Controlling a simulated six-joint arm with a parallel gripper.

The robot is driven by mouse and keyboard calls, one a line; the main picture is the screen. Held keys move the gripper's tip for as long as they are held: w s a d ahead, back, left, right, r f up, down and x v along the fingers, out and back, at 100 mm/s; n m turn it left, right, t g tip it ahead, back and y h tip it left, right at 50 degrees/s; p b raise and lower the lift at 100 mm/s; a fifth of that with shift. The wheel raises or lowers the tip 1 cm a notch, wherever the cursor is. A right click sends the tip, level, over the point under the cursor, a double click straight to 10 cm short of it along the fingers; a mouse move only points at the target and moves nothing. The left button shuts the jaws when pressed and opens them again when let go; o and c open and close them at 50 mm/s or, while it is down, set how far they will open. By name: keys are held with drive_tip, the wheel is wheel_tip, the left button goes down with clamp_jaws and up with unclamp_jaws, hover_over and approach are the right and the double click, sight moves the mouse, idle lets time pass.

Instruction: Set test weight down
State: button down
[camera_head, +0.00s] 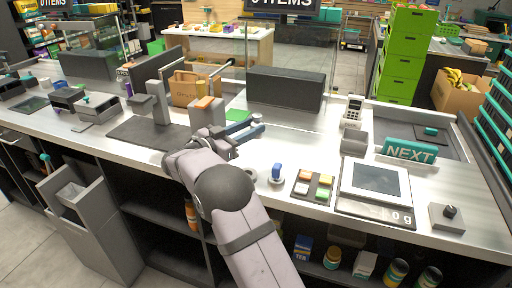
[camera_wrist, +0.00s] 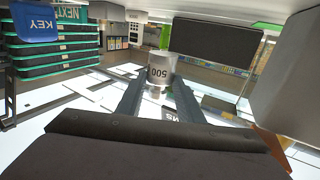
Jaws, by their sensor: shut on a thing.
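My gripper (camera_head: 252,132) is over the counter (camera_head: 245,200), left of the scale. In the wrist view, my gripper's two fingers (camera_wrist: 158,88) are closed on a grey metal cylinder marked 500, the test weight (camera_wrist: 160,68). In the head view I cannot clearly make out the weight at the fingertips. The scale (camera_head: 375,180) has a white frame and dark plate, and its display reads 0 g. Its plate is bare. I cannot tell how high the weight is above the counter.
A button pad (camera_head: 312,186) and a blue-topped key switch (camera_head: 277,174) stand left of the scale. A NEXT sign (camera_head: 409,151) and a card terminal (camera_head: 353,110) stand behind it. A knob box (camera_head: 449,215) is at right. A dark divider (camera_head: 286,89) stands behind my gripper.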

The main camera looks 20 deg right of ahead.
drive_tip(key=shift+f, duration=4)
drive_tip(key=shift+f, duration=0.15)
drive_tip(key=c, duration=1.2)
unclamp_jaws()
drive_tip(key=shift+p, duration=0.3)
drive_tip(key=b+v, duration=0.1)
drive_tip(key=v, duration=1)
drive_tip(key=shift+a+b, duration=0.25)
drive_tip(key=shift+b, duration=0.15)
drive_tip(key=shift+s+a, duration=0.2)
drive_tip(key=shift+a, duration=0.05)
drive_tip(key=shift+c, duration=0.9)
